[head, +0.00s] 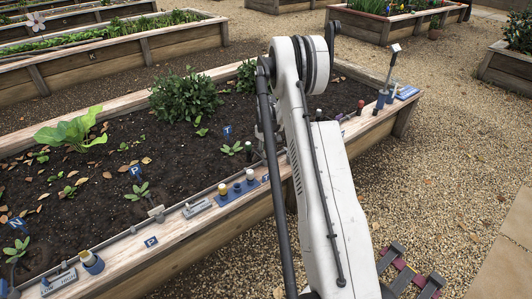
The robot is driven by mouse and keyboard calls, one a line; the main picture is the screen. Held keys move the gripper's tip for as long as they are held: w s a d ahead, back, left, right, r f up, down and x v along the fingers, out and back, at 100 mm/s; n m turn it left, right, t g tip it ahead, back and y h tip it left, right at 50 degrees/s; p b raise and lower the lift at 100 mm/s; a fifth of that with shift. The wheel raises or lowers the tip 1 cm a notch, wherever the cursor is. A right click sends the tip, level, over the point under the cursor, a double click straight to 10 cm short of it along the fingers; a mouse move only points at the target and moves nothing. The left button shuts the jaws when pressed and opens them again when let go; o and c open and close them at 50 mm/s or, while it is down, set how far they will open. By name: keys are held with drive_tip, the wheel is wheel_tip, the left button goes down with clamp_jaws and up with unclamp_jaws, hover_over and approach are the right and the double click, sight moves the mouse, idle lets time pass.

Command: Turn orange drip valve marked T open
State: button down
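A blue tag marked T (227,130) stands in the soil of the near raised bed, beside a small seedling. A small blue plate (265,178) sits on the bed's front board just left of my arm; its letter is too small to read. I cannot make out an orange valve; the board behind my arm is hidden. My gripper is mostly hidden behind my white arm. Only grey parts (262,132) show at the arm's left edge, over the bed. I cannot see its fingertips or whether it touches anything.
The wooden front board (185,237) carries a blue base with yellow and white knobs (237,189), a grey slider plate (197,208) and a yellow-capped knob (90,261). Tags marked P (136,171) and N (15,223) stand in soil. A blue-based lever (388,78) stands at the right corner.

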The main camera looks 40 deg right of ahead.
drive_tip(key=c, duration=1.9)
unclamp_jaws()
drive_tip(key=shift+o, duration=0.2)
wheel_tip(320, 180, up, 12)
